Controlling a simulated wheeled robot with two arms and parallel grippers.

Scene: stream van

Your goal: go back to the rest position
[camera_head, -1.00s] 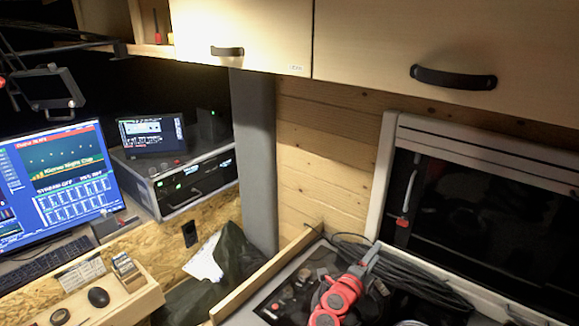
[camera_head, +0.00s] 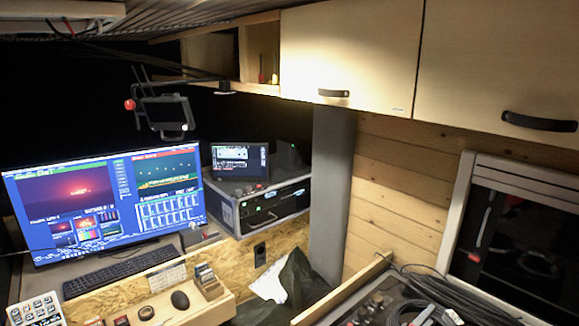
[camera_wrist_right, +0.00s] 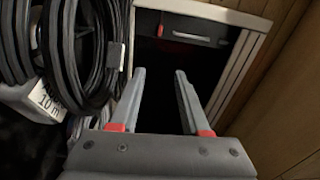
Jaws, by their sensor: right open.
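My left gripper is in neither view.
A framed dark panel (camera_head: 520,238) stands at the right, under wooden cabinets (camera_head: 350,60).

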